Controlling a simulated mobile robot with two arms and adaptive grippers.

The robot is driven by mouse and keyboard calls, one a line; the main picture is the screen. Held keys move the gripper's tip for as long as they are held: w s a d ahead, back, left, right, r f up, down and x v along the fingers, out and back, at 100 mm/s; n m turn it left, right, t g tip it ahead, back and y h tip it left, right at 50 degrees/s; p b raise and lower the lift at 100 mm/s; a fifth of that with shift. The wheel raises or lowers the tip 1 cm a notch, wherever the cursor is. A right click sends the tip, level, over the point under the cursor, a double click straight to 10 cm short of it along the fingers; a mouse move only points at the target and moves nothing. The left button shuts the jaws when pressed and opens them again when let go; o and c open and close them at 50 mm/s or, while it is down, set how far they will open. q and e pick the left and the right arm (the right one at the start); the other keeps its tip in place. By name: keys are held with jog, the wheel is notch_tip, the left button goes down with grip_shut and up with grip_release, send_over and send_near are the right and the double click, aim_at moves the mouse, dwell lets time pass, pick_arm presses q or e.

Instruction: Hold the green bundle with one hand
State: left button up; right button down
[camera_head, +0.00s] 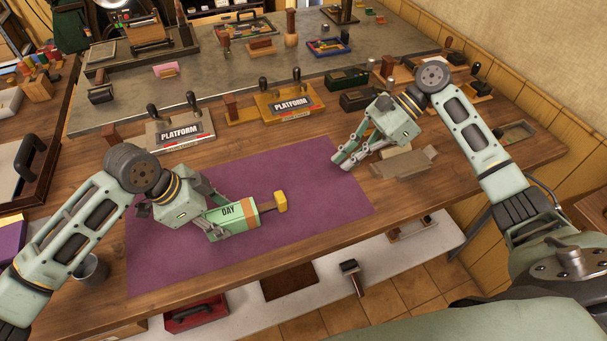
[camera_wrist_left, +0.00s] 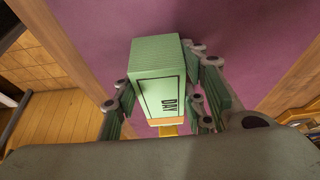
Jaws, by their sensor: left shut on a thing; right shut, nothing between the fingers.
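The green bundle (camera_head: 232,217) is a block marked DAY with an orange band and a yellow-tipped piece at its right end. It is at the purple mat (camera_head: 300,172); I cannot tell whether it touches the mat. My left gripper (camera_head: 217,218) is shut on the bundle, with fingers on both sides of it. In the left wrist view the bundle (camera_wrist_left: 157,82) sits between the finger pads, its DAY label showing. My right gripper (camera_head: 340,162) is shut and empty at the mat's right edge, apart from the bundle.
Two presses marked PLATFORM, one grey (camera_head: 180,134) and one yellow (camera_head: 290,105), stand behind the mat. A brown block (camera_head: 403,164) lies beside my right gripper. A metal cup (camera_head: 91,268) stands at the left front. Most of the mat's right half is clear.

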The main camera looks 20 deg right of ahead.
jog(key=a+n, duration=0.1)
notch_tip(320, 180, up, 5)
jog(key=n+h, duration=0.6)
jog(key=n, duration=2.9)
send_over(268, 206)
jog(key=w+d, duration=0.2)
jog(key=x, duration=0.9)
jog(key=shift+s+a+f, duration=0.15)
jog(key=shift+a, duration=0.25)
jog(key=shift+d, duration=0.15)
jog(key=shift+d, duration=0.6)
